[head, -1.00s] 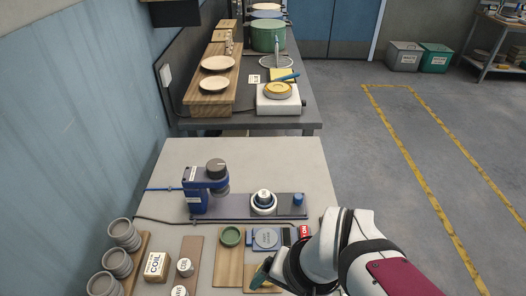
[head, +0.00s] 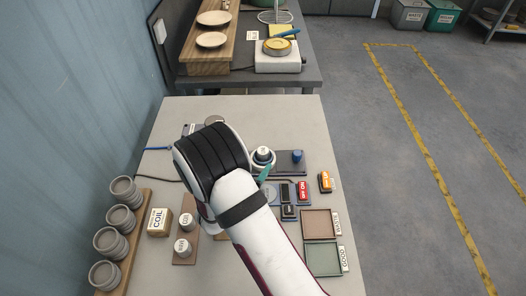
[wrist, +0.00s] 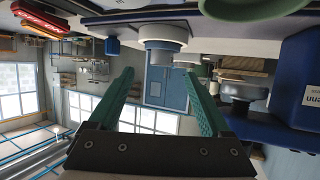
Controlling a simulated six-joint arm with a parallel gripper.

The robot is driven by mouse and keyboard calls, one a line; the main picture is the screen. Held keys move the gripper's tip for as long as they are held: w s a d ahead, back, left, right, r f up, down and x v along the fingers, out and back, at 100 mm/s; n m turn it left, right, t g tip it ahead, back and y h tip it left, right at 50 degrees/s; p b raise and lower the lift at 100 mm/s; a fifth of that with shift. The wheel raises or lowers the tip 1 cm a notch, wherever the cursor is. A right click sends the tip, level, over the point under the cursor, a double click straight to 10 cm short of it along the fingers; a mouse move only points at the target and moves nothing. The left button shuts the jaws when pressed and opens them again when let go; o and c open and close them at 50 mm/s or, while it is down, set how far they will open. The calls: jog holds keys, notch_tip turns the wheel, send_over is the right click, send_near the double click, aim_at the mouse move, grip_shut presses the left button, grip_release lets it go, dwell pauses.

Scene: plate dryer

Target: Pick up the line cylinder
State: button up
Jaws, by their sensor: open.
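I cannot tell which is the line cylinder. My gripper (wrist: 160,76) is open and empty, its green fingers pointing toward the ringed cylinder (wrist: 159,56) in the upside-down wrist view. In the head view my arm hides most of the gripper; one teal fingertip shows just below the ring.
A COIL box (head: 159,222) and stacked grey cups (head: 120,218) stand left. A brown tray (head: 319,224) and a green tray (head: 324,260) lie at the right front. My arm covers the fixture's left part.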

aim_at(262, 153)
jog(key=x, duration=0.7)
jog(key=shift+a+r, duration=0.15)
jog(key=shift+r, duration=0.05)
grip_shut()
